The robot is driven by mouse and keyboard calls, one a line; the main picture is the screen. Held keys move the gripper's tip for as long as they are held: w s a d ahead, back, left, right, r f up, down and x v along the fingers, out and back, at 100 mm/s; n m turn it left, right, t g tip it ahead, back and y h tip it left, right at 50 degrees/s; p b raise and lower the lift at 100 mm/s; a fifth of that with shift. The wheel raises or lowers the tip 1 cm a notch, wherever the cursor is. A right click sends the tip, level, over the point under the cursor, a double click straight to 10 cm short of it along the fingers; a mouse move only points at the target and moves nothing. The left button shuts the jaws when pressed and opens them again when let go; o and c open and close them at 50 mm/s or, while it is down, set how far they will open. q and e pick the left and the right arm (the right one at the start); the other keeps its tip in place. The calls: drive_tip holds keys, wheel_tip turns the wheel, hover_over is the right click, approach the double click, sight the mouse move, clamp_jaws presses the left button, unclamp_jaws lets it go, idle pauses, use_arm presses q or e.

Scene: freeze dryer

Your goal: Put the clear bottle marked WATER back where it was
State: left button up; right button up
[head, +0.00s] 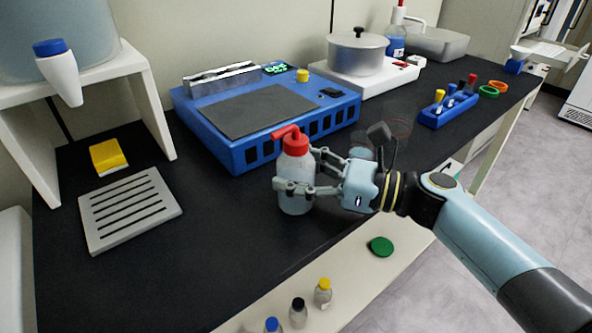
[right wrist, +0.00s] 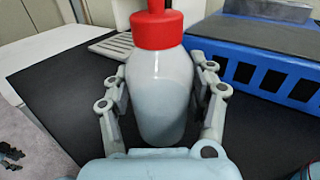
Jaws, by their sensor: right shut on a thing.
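A clear, greyish bottle with a red cap and red spout (head: 295,170) is upright over the black bench top, in front of the blue machine. No WATER marking can be read on it. My right gripper (head: 296,188) has its fingers on both sides of the bottle and is shut on it. In the right wrist view the bottle (right wrist: 160,95) fills the middle between the two fingers (right wrist: 160,100). I cannot tell whether its base touches the bench. My left gripper is not in view.
The blue machine (head: 235,147) stands close behind the bottle. A slotted grey tray (head: 172,205) and yellow sponge (head: 108,156) lie left. Glass beakers (head: 397,122) stand near my right wrist. Small bottles (head: 298,312) and a green disc (head: 381,247) sit on a lower ledge. The front-left bench is clear.

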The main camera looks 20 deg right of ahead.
drive_tip(key=o, duration=0.9)
drive_tip(key=shift+f, duration=0.2)
drive_tip(key=o, duration=0.5)
drive_tip(key=shift+c, duration=0.2)
drive_tip(key=shift+r, duration=0.1)
drive_tip(key=shift+r, duration=0.2)
drive_tip(key=v, duration=1.2)
drive_tip(key=shift+b, duration=0.4)
drive_tip(key=shift+f, duration=0.1)
